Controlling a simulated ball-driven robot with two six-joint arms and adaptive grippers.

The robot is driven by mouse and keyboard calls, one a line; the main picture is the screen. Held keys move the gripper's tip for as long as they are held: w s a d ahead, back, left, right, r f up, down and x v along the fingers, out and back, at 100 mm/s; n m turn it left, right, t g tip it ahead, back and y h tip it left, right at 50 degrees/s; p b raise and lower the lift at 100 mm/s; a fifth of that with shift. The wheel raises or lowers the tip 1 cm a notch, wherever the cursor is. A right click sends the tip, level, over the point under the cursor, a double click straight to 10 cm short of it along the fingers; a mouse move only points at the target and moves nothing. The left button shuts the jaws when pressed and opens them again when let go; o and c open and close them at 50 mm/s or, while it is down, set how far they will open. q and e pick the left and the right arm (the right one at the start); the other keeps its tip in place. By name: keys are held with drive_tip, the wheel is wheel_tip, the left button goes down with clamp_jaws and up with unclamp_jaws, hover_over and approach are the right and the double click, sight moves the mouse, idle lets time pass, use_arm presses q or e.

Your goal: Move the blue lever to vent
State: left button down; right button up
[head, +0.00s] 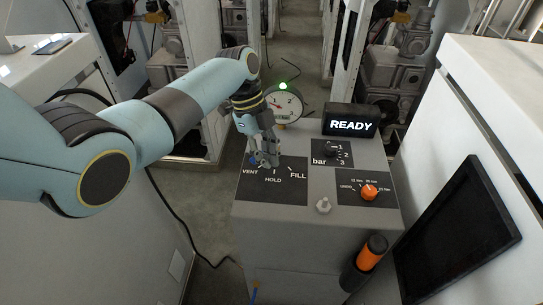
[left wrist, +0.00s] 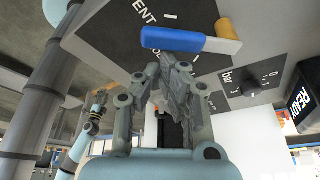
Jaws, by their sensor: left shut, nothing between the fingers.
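The blue lever (left wrist: 172,40) shows in the left wrist view as a blue grip with a tan, brass-like end at its right. It lies over the black plate (head: 290,188) marked VENT, HOLD and FILL. In the head view my gripper mostly hides the lever, so its exact setting is hard to tell. My left gripper (head: 264,160) is shut and empty, pointing down over the VENT side of the plate. In the left wrist view its fingertips (left wrist: 172,62) are right beside the blue grip; I cannot tell whether they touch. My right gripper (left wrist: 101,98) seems small and distant there.
The grey panel also carries a black bar knob (head: 331,152), an orange knob (head: 369,191), a READY display (head: 350,122) and a round gauge (head: 285,106) with a lit green lamp (head: 283,86). A dark screen (head: 458,235) stands at the right.

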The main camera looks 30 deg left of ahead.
use_arm(q)
drive_tip(key=shift+a, duration=0.1)
use_arm(e)
drive_tip(key=shift+s, duration=0.2)
idle(0.4)
use_arm(q)
drive_tip(key=shift+w+d+b, duration=0.4)
drive_tip(key=shift+w+d, duration=0.1)
drive_tip(key=shift+w, duration=0.1)
drive_tip(key=shift+d, duration=0.35)
drive_tip(key=d, duration=0.1)
drive_tip(key=s+d+p, duration=0.1)
drive_tip(key=shift+d+r+p, duration=0.1)
drive_tip(key=shift+d+p, duration=0.2)
drive_tip(key=shift+d, duration=0.05)
drive_tip(key=shift+r, duration=0.8)
drive_tip(key=v, duration=0.8)
drive_tip(key=shift+b, duration=0.45)
use_arm(e)
drive_tip(key=shift+s+d, duration=0.1)
drive_tip(key=shift+s, duration=0.6)
